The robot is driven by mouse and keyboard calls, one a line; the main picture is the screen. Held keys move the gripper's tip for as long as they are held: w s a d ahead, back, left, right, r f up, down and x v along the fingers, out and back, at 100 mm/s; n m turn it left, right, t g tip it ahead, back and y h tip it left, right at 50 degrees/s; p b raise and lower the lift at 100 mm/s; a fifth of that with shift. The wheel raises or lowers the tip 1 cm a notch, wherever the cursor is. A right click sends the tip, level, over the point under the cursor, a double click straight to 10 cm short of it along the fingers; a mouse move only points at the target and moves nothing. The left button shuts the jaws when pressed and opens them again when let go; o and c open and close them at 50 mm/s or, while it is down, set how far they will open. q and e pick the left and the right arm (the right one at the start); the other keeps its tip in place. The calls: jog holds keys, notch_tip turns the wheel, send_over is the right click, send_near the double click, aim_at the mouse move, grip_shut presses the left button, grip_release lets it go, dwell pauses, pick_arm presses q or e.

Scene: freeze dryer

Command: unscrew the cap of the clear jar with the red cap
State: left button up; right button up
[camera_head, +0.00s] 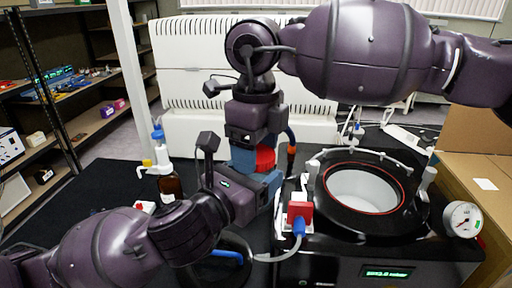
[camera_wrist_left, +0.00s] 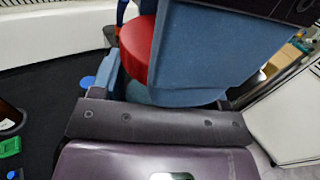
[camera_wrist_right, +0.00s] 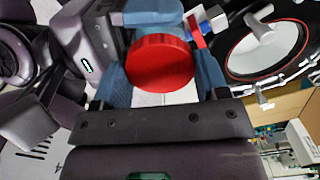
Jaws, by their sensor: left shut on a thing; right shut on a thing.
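The red cap (camera_head: 265,158) sits at the middle of the bench, between my two grippers. It also shows as a red disc in the left wrist view (camera_wrist_left: 137,50) and in the right wrist view (camera_wrist_right: 160,62). My right gripper (camera_head: 254,150) comes down from above and is shut on the cap, its blue fingers on either side. My left gripper (camera_head: 262,188) comes in from the lower left and is shut just below the cap, on the jar. The clear jar itself is almost wholly hidden by the blue fingers. I cannot tell whether the cap is loose.
The freeze dryer (camera_head: 310,243), with its round open chamber, stands close at the right. A round gauge (camera_head: 462,219) is at its right side. A brown bottle (camera_head: 170,187) stands left of my grippers.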

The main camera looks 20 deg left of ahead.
jog(key=n, duration=0.2)
jog(key=shift+n, duration=0.4)
jog(key=shift+r, duration=0.85)
jog(key=shift+r, duration=0.3)
dwell(0.5)
jog(key=shift+r, duration=2)
